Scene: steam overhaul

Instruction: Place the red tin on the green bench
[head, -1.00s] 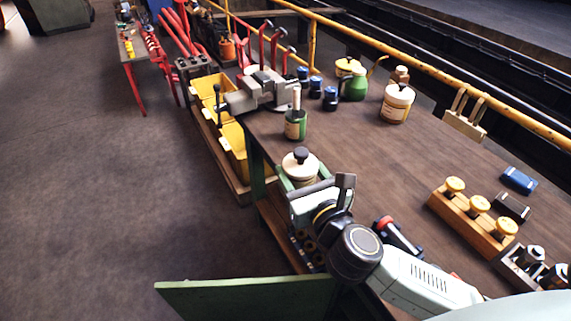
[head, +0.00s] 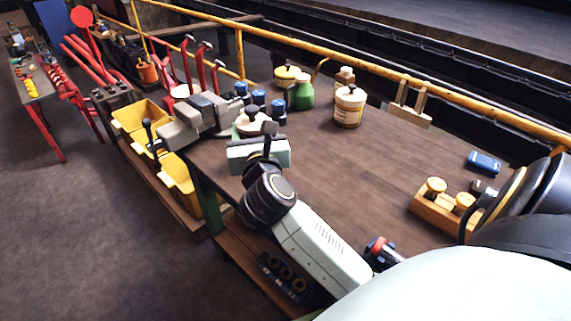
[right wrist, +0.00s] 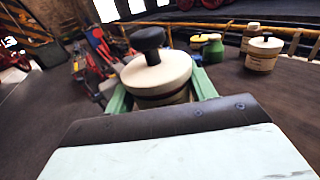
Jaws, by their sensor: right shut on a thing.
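My right gripper (head: 262,140) is shut on a tin with a cream lid and a black knob (head: 250,122). In the right wrist view the lid (right wrist: 157,75) stands upright between the green fingers, and the strip of body showing below it is dark reddish; the rest is hidden. The bench (head: 330,165) has a brown wooden top and green legs. The tin appears over its near left part, beside the grey vise (head: 205,120); I cannot tell whether it touches the top. My left gripper is not in view.
A cream tin (head: 349,106), a green can (head: 301,93) and blue jars (head: 259,98) stand along the back. A wooden rack with yellow knobs (head: 445,205) is at the right. Yellow bins (head: 140,113) are left of the bench. The middle of the top is clear.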

